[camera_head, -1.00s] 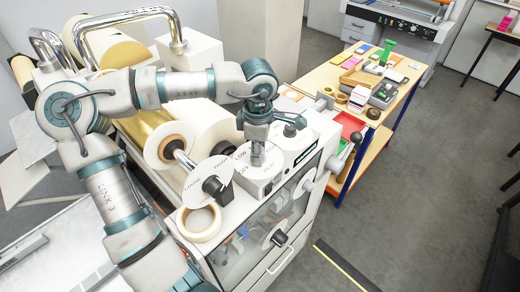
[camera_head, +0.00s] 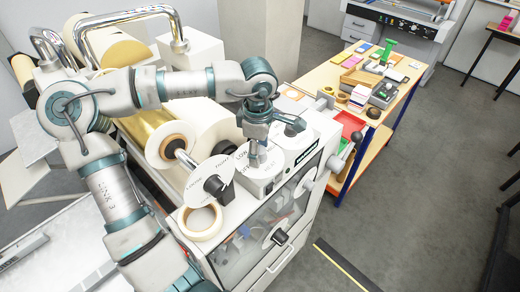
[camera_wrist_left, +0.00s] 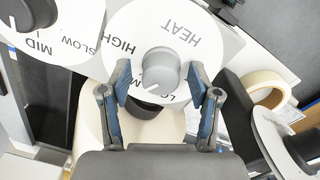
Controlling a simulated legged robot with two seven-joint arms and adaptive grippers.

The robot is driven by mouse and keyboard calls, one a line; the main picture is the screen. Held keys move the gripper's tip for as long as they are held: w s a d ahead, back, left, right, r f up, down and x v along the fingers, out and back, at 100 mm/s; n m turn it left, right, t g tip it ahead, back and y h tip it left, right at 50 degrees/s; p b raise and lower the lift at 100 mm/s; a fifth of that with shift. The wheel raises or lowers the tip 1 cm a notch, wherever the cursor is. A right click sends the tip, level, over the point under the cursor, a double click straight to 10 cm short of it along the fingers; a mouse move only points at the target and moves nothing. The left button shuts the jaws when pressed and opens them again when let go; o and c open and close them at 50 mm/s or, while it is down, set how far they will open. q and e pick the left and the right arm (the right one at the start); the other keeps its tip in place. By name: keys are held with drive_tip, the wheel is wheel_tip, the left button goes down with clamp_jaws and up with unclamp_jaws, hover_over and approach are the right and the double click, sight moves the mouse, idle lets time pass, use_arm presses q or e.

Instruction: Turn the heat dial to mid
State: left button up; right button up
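The heat dial (camera_wrist_left: 160,72) is a grey knob on a white round plate marked HEAT in the wrist view. A small dark mark on the knob's lower edge seems to point down and slightly left. My left gripper (camera_wrist_left: 160,82) is open, one finger on each side of the knob with gaps showing. In the head view my left gripper (camera_head: 256,140) points down over the white dial box (camera_head: 263,184). My right gripper is not in view.
Another dial (camera_wrist_left: 36,12), marked MID and SLOW, sits close beside in the wrist view. A tape roll (camera_head: 200,222) and a LOOSE/TIGHT disc (camera_head: 214,184) lie just left of the dial box. A lever with a black ball (camera_head: 357,137) stands right. A cluttered workbench (camera_head: 322,78) is behind.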

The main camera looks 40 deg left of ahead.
use_arm(q)
drive_tip(key=shift+a, duration=0.2)
wheel_tip(320, 180, up, 12)
idle(0.4)
drive_tip(key=shift+s+f, duration=0.1)
drive_tip(key=shift+f, duration=0.05)
idle(0.3)
